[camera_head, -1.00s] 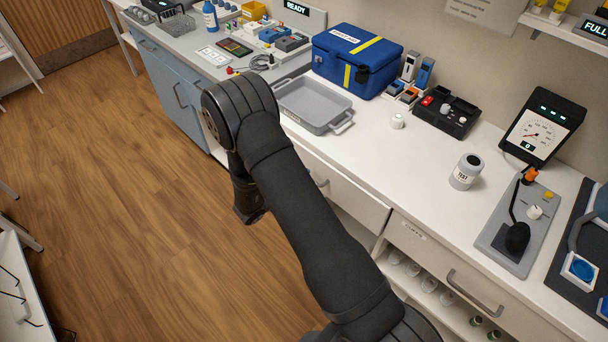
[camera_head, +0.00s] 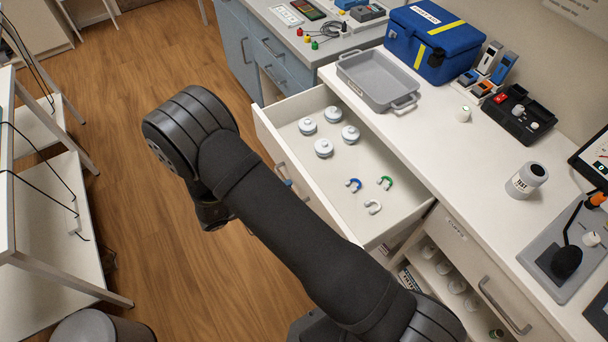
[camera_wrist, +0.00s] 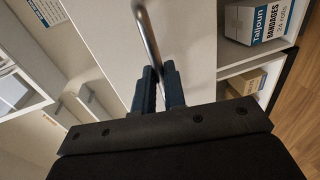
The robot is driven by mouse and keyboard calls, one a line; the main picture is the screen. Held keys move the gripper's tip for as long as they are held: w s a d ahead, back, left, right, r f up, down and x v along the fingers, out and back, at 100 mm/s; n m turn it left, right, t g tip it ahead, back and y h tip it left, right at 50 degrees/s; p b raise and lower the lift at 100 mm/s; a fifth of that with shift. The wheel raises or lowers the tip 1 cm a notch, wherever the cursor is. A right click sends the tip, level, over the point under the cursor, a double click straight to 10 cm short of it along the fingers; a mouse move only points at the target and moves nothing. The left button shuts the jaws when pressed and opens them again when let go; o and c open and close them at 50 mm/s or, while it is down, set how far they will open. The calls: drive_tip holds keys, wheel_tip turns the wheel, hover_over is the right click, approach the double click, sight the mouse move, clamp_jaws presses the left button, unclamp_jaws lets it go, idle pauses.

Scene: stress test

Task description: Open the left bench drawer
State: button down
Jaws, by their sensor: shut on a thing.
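The left bench drawer (camera_head: 318,167) is pulled well out from under the white bench top, so its inside shows in the head view. Several round grey-white lidded pieces and three small U-shaped pieces, blue, green and white, lie in it. Its metal bar handle (camera_head: 283,178) is on the front face, partly behind my arm. In the wrist view the handle (camera_wrist: 148,36) runs between the dark fingers of my gripper (camera_wrist: 159,75), which is shut on it. The drawer front (camera_wrist: 185,45) fills the middle of that view. My arm hides most of the gripper in the head view.
The grey tray (camera_head: 377,80) and blue case (camera_head: 440,42) stand on the bench above the drawer. A closed drawer (camera_head: 490,285) is to the right. A white shelf rack (camera_head: 60,200) stands at left, with open wooden floor (camera_head: 150,90) between.

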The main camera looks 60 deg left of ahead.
drive_tip(key=f+v, duration=0.1)
drive_tip(key=v, duration=0.5)
drive_tip(key=shift+s, duration=0.15)
drive_tip(key=shift+f, duration=0.1)
drive_tip(key=c, duration=1.5)
unclamp_jaws()
drive_tip(key=v, duration=1.7)
drive_tip(key=shift+s, duration=0.2)
drive_tip(key=x, duration=1.7)
drive_tip(key=shift+w, duration=0.3)
